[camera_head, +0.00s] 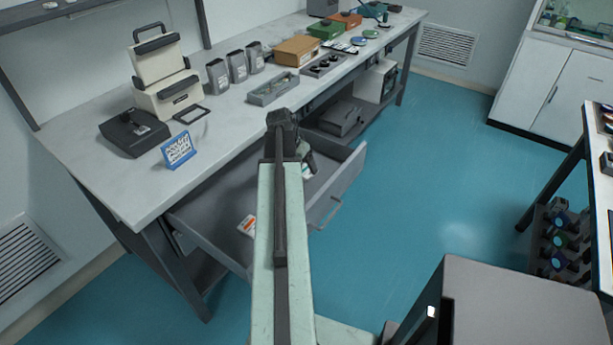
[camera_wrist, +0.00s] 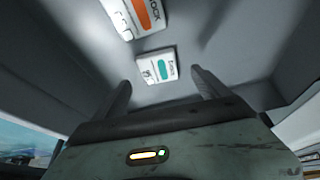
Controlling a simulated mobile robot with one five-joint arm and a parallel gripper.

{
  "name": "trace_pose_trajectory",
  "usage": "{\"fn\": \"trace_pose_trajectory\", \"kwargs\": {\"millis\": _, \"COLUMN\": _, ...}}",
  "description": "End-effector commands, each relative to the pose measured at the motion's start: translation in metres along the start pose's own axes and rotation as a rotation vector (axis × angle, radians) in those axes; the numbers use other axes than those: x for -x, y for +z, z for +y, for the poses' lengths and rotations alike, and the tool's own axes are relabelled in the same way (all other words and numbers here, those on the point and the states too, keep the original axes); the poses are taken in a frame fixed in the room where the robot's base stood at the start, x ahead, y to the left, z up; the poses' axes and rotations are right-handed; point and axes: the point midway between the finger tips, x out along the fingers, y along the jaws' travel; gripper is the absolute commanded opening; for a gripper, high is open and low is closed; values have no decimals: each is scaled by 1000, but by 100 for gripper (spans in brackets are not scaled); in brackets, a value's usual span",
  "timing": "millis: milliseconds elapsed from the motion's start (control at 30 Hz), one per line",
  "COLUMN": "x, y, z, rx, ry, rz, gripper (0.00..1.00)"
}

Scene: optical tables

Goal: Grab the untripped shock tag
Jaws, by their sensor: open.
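Two white shock tags lie in the open grey drawer. The one with a teal window (camera_wrist: 157,67) is ahead of my gripper (camera_wrist: 160,80), between the lines of its two fingers in the wrist view. In the head view a small part of this tag (camera_head: 307,173) shows beside my gripper (camera_head: 306,158). The other tag, with an orange window (camera_wrist: 140,14), is at the top of the wrist view; in the head view it (camera_head: 246,226) lies left of my arm. My gripper is open with nothing between its fingers. How far its tips are from the teal tag is unclear.
The drawer (camera_head: 345,185) is pulled out under a long workbench (camera_head: 130,190); its walls stand around my gripper. A blue-edged sign (camera_head: 179,150), a dark box (camera_head: 134,132) and a grey tray (camera_head: 273,89) stand on the bench. Blue floor (camera_head: 430,180) is clear to the right.

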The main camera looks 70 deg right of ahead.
Motion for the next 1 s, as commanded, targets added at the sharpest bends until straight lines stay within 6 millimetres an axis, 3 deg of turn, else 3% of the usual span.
{"fn": "trace_pose_trajectory", "kwargs": {"millis": 33, "x": -16, "y": 4, "z": 0, "rx": -1, "ry": 0, "rz": 0, "gripper": 85}}
{"fn": "trace_pose_trajectory", "kwargs": {"millis": 200, "x": -43, "y": 4, "z": 2, "rx": -1, "ry": 0, "rz": 0, "gripper": 85}}
{"fn": "trace_pose_trajectory", "kwargs": {"millis": 433, "x": -41, "y": 2, "z": 2, "rx": -1, "ry": 0, "rz": 0, "gripper": 85}}
{"fn": "trace_pose_trajectory", "kwargs": {"millis": 467, "x": -41, "y": 2, "z": 2, "rx": -1, "ry": 0, "rz": 0, "gripper": 83}}
{"fn": "trace_pose_trajectory", "kwargs": {"millis": 600, "x": -41, "y": 2, "z": 2, "rx": -2, "ry": 1, "rz": 0, "gripper": 44}}
{"fn": "trace_pose_trajectory", "kwargs": {"millis": 700, "x": -41, "y": 2, "z": 3, "rx": -2, "ry": 1, "rz": 0, "gripper": 20}}
{"fn": "trace_pose_trajectory", "kwargs": {"millis": 1000, "x": -36, "y": -1, "z": 3, "rx": -2, "ry": 1, "rz": 0, "gripper": 20}}
